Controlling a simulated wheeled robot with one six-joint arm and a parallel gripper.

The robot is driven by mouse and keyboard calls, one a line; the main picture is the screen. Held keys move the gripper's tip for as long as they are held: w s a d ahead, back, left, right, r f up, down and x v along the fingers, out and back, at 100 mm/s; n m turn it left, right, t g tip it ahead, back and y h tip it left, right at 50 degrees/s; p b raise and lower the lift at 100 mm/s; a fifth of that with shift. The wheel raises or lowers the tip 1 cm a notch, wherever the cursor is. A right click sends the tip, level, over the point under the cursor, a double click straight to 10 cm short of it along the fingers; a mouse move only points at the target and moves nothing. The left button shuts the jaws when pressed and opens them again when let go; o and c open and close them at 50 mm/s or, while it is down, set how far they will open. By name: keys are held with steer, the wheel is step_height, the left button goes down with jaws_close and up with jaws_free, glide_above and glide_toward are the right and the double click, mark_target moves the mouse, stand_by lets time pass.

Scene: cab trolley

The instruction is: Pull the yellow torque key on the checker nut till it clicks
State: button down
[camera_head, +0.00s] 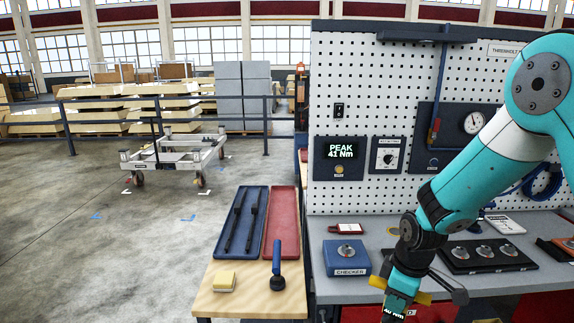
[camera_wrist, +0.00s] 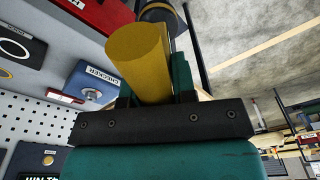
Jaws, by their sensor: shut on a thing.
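My gripper (camera_head: 402,284) is shut on the yellow torque key (camera_head: 421,296), to the right of and in front of the checker. In the wrist view the key's thick yellow grip (camera_wrist: 138,52) sits between my teal fingers. A small lit readout shows low on the key in the head view; its digits are hard to read. The blue checker box (camera_head: 346,264), labelled CHECKER, stands at the bench's left front. Its metal nut (camera_head: 346,250) is bare on top, and the key is apart from it. The checker also shows in the wrist view (camera_wrist: 97,79).
A wall display (camera_head: 340,152) reads PEAK 41 Nm. A red tag (camera_head: 345,229) lies behind the checker. A black plate with several metal discs (camera_head: 484,256) lies right of my gripper. A wooden table (camera_head: 250,300) at left holds a blue tray (camera_head: 224,238) and a red tray (camera_head: 281,222).

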steer(key=s+d+f+m+h+b, duration=0.1)
steer(key=s+d+f+m+b, duration=0.1)
steer(key=d+f+m, duration=0.4)
steer(key=shift+d+f+m+t+b, duration=0.2)
steer(key=shift+f+m+t+b, duration=0.4)
steer(key=shift+m, duration=2.1)
steer(key=shift+f, duration=0.25)
